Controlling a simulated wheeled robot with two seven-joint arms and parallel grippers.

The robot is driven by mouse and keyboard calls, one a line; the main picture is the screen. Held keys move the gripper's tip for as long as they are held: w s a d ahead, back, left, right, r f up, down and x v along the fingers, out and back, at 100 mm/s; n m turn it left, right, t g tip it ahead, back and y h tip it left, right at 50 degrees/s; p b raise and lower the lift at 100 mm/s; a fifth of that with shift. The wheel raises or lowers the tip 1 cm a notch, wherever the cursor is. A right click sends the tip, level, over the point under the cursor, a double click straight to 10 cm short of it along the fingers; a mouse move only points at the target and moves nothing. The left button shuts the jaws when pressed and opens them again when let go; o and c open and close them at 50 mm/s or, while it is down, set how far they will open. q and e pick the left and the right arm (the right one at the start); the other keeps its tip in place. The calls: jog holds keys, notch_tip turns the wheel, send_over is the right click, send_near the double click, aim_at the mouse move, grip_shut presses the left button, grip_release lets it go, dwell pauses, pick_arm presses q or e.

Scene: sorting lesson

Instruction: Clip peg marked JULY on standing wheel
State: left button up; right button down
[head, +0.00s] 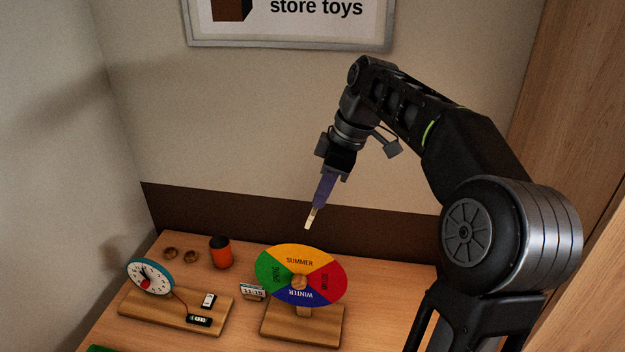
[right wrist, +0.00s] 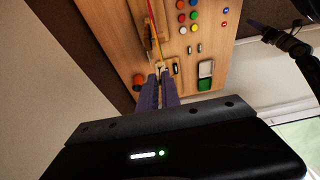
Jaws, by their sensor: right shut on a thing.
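The standing wheel (head: 267,270) has yellow, green, red and blue season quarters and stands upright on a wooden base (head: 280,333). In the right wrist view it appears nearly edge-on (right wrist: 153,25). My right gripper (head: 315,207) points down in the air above the wheel. It is shut on a pale wooden peg (head: 309,219), whose lower end hangs above the wheel's top, apart from it. No marking on the peg is readable. A dark arm part at the right wrist view's upper right seems to be my left arm; its jaws are unclear.
An orange cup (head: 221,254) and brown rings (head: 171,253) stand at the back left. A small clock (head: 149,279) on a wooden board is at the left. A small date sign (head: 252,291) stands beside the wheel. Coloured discs (right wrist: 182,17) lie on the table.

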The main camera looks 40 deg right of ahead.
aim_at(312, 216)
jog(key=shift+s+r, duration=0.15)
jog(key=shift+r, duration=0.05)
jog(key=shift+f, duration=0.1)
jog(key=shift+b+x, duration=1.1)
jog(key=shift+x, duration=0.35)
jog(key=shift+b+x, duration=0.8)
jog(key=shift+x, duration=0.35)
jog(key=shift+f, duration=0.2)
jog(key=shift+w+a+f+b, duration=0.1)
jog(key=shift+w+f+b, duration=0.15)
jog(key=shift+f+b, duration=0.3)
dwell(0.5)
